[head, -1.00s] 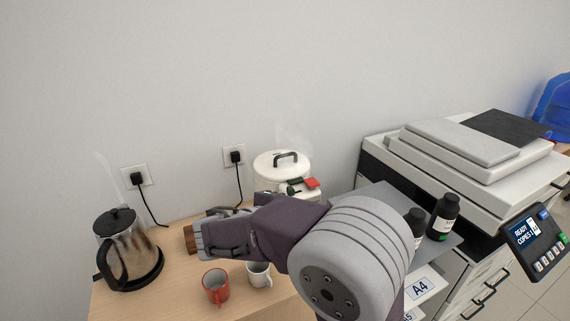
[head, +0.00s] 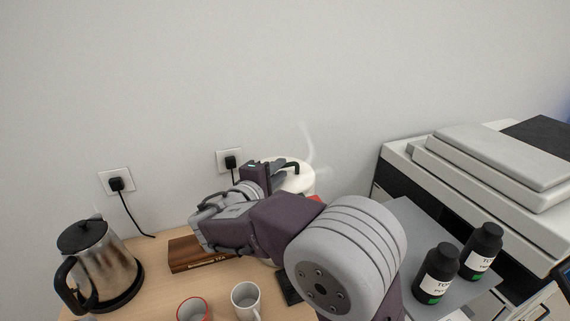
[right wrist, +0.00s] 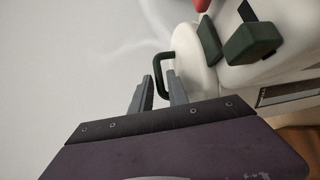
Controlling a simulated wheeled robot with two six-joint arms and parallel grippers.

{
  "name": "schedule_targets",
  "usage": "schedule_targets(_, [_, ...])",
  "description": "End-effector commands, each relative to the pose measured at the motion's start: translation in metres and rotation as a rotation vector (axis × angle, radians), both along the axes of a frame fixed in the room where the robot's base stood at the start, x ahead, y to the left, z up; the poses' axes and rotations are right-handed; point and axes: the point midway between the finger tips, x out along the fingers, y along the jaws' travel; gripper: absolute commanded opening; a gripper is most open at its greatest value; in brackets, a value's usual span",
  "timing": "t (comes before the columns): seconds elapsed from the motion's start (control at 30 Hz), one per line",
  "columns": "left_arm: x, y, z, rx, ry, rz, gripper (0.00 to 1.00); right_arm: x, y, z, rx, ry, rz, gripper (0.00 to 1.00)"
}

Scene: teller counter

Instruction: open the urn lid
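The white urn (head: 301,182) stands at the back of the counter against the wall, mostly hidden behind my right arm. Its round lid has a dark green loop handle (head: 293,165). My right gripper (head: 278,166) is at the lid's left side in the head view, close to the handle. In the right wrist view, my right gripper's two fingers (right wrist: 161,86) are apart, and the lid handle (right wrist: 164,73) shows between their tips. I see a gap beside the handle, so it is not clamped. The lid is down on the urn. My left gripper is not in view.
A steel kettle (head: 99,266) stands at the left, beside a wooden tea box (head: 190,256). A red-rimmed mug (head: 193,311) and a white mug (head: 246,300) are at the front. Black toner bottles (head: 437,273) and a copier (head: 480,160) are at the right. Steam rises by the urn.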

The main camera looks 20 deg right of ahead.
Motion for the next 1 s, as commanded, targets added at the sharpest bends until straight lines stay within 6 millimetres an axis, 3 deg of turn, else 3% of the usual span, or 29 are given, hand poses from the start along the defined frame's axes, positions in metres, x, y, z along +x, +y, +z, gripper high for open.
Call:
schedule_targets(0.2, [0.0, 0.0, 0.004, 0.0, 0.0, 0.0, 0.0, 0.02, -0.023, -0.004, 0.0, -0.001, -0.002, 0.2])
schedule_targets(0.5, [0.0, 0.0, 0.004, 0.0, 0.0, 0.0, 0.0, 0.023, -0.025, -0.005, 0.001, -0.001, 0.002, 0.2])
schedule_targets(0.57, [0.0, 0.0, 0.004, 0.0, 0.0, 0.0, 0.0, 0.022, -0.026, -0.005, 0.001, -0.001, 0.002, 0.03])
schedule_targets(0.6, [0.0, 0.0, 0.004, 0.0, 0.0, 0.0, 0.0, 0.022, -0.025, -0.005, 0.001, -0.001, 0.002, 0.0])
schedule_targets(1.0, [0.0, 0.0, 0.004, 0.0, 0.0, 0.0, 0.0, 0.022, -0.025, -0.005, 0.001, 0.001, 0.001, 0.0])
